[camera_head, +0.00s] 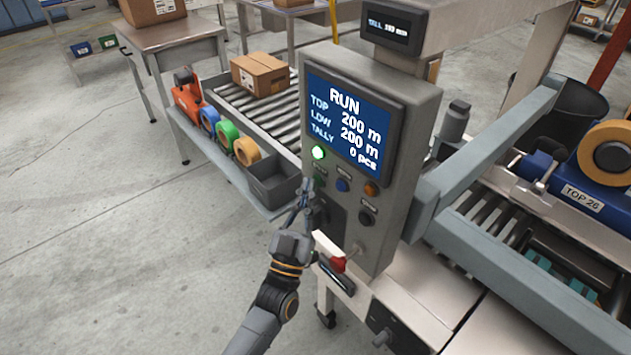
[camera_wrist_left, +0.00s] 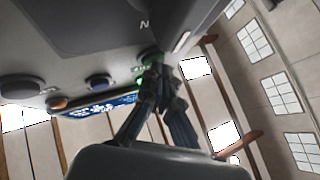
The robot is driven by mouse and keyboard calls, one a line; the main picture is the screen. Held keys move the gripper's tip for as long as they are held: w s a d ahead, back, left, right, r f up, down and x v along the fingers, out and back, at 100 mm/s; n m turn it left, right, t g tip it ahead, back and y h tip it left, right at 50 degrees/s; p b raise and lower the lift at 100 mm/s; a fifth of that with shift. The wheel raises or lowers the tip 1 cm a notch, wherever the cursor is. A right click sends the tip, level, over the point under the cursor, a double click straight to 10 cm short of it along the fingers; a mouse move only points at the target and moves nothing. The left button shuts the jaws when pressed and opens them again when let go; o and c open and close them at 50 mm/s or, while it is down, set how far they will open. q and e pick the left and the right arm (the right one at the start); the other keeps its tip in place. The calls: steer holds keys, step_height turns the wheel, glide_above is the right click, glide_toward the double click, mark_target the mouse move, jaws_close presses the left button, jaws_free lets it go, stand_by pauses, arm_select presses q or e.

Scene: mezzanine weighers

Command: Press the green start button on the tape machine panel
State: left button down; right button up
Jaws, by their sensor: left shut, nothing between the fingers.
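The grey tape machine panel (camera_head: 385,235) stands upright, its blue screen (camera_head: 345,122) reading RUN, TOP 200 m, LOW 200 m, TALLY 0 pcs. A green lamp (camera_head: 318,152) below the screen is lit. The green start button (camera_head: 318,181) sits beneath it, partly hidden by my fingers; it also shows in the left wrist view (camera_wrist_left: 151,58). My left gripper (camera_head: 307,186) is shut and empty, its fingertips right at the green button. In the left wrist view the fingertips (camera_wrist_left: 158,78) overlap the button's edge; I cannot tell whether they touch or press it. My right gripper is out of view.
A blue button (camera_head: 342,185), an orange button (camera_head: 370,189) and a black knob (camera_head: 366,218) sit close by. A red-tipped part (camera_head: 338,263) sticks out below. Left are a grey bin (camera_head: 272,185), tape rolls (camera_head: 228,134) and a carton (camera_head: 260,74) on rollers.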

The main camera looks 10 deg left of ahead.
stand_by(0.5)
arm_select(q)
steer(key=shift+s+a+p, duration=0.3)
steer(key=shift+s+a, duration=0.15)
steer(key=shift+s, duration=0.15)
steer(key=s+a+p, duration=0.1)
steer(key=s, duration=0.1)
steer(key=s+a, duration=0.2)
steer(key=shift+p, duration=0.35)
stand_by(0.6)
